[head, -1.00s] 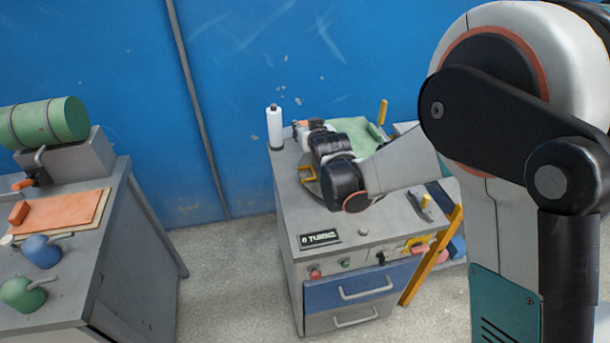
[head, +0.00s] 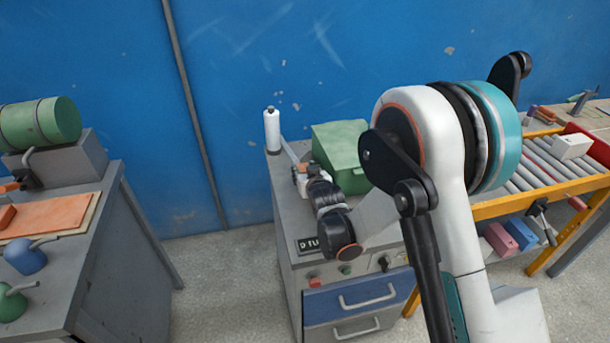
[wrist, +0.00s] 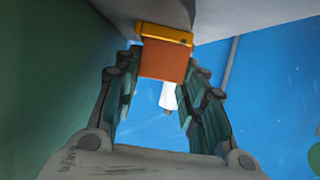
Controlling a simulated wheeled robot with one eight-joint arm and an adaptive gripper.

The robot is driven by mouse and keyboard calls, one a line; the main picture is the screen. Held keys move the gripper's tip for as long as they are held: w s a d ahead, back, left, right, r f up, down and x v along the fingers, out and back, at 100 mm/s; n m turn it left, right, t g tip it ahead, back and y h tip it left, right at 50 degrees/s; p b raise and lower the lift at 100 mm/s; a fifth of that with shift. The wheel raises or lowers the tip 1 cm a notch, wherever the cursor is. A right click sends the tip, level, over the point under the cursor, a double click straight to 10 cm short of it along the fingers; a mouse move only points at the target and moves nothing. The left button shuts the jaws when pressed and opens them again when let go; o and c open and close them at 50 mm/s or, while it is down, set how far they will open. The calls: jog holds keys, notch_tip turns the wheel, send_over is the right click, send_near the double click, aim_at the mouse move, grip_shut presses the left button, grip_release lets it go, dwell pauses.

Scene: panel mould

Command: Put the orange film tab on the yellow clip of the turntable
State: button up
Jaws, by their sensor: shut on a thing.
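In the wrist view, the orange film tab (wrist: 163,60) is between the fingertips of my gripper (wrist: 160,72), which is shut on it. The yellow clip (wrist: 165,34) lies right along the tab's upper edge in the picture. I cannot tell whether the tab is in the clip or only close to it. The turntable is mostly hidden there.
A green block (head: 340,150) stands close to the right of my gripper. The bench (head: 292,222) has knobs and drawers in front. A roller conveyor (head: 540,165) is at right. A grey cabinet (head: 110,225) with a green drum (head: 42,122) is at left.

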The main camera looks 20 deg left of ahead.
jog(key=o, duration=1.1)
jog(key=shift+f, duration=0.2)
jog(key=shift+r, duration=0.25)
jog(key=p+v, duration=0.2)
jog(key=v, duration=1)
jog(key=shift+f+p, duration=0.15)
jog(key=shift+p, duration=0.25)
